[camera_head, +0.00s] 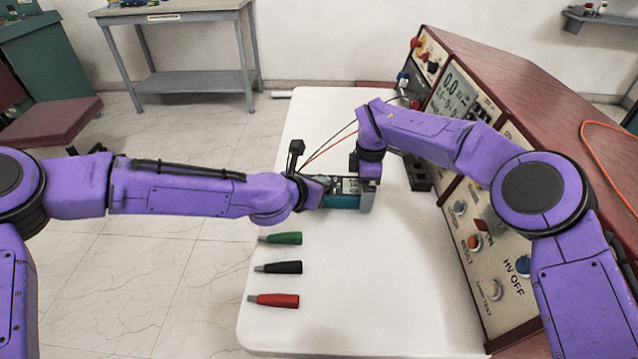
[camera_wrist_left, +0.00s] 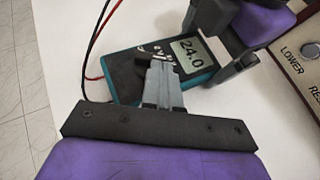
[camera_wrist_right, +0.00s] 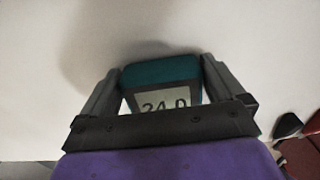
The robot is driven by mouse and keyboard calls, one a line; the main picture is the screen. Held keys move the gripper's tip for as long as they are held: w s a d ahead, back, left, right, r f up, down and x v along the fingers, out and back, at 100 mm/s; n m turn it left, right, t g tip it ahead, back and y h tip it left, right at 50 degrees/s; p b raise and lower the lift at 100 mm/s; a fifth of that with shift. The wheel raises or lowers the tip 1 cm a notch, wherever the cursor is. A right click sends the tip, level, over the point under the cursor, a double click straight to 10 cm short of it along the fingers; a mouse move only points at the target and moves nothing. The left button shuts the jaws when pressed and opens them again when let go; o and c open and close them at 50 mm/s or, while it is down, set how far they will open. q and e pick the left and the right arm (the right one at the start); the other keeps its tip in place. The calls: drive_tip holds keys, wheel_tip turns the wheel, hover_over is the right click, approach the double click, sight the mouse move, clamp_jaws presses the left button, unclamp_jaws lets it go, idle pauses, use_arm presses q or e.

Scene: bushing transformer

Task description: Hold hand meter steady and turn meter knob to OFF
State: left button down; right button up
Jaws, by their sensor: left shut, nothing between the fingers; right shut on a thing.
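The hand meter (camera_wrist_left: 122,82) is a dark device with a teal case, lying on the white table. Its display reads 24.0 in the left wrist view (camera_wrist_left: 190,52). My right gripper (camera_wrist_right: 160,80) is shut on the meter's display end (camera_wrist_right: 162,72), one finger on each side. My left gripper (camera_wrist_left: 160,62) is shut and empty, its fingertips over the meter's face at the knob area. The fingers hide most of the knob, so its setting cannot be read. In the head view my left gripper (camera_head: 318,184) reaches the meter (camera_head: 342,201) from the left.
Green (camera_head: 284,238), black (camera_head: 282,267) and red (camera_head: 277,300) plugs lie on the white table (camera_head: 370,300) at the front left. A large control console (camera_head: 500,235) stands along the right edge. Red and black leads (camera_wrist_left: 95,40) run from the meter.

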sight(336, 193)
use_arm(q)
drive_tip(key=shift+s+d, duration=0.1)
drive_tip(key=shift+d, duration=0.65)
idle(0.8)
drive_tip(key=shift+d+n+t+y, duration=0.3)
drive_tip(key=shift+n+y, duration=0.4)
drive_tip(key=shift+n, duration=0.05)
drive_tip(key=shift+d+n+t+y, duration=0.3)
drive_tip(key=shift+n+y, duration=0.4)
drive_tip(key=shift+n, duration=0.05)
drive_tip(key=shift+w+d, duration=0.35)
drive_tip(key=shift+w, duration=0.05)
drive_tip(key=shift+w+d+n+y, duration=0.2)
drive_tip(key=shift+d+n+y, duration=0.05)
drive_tip(key=shift+n+y, duration=0.6)
drive_tip(key=shift+a, duration=0.15)
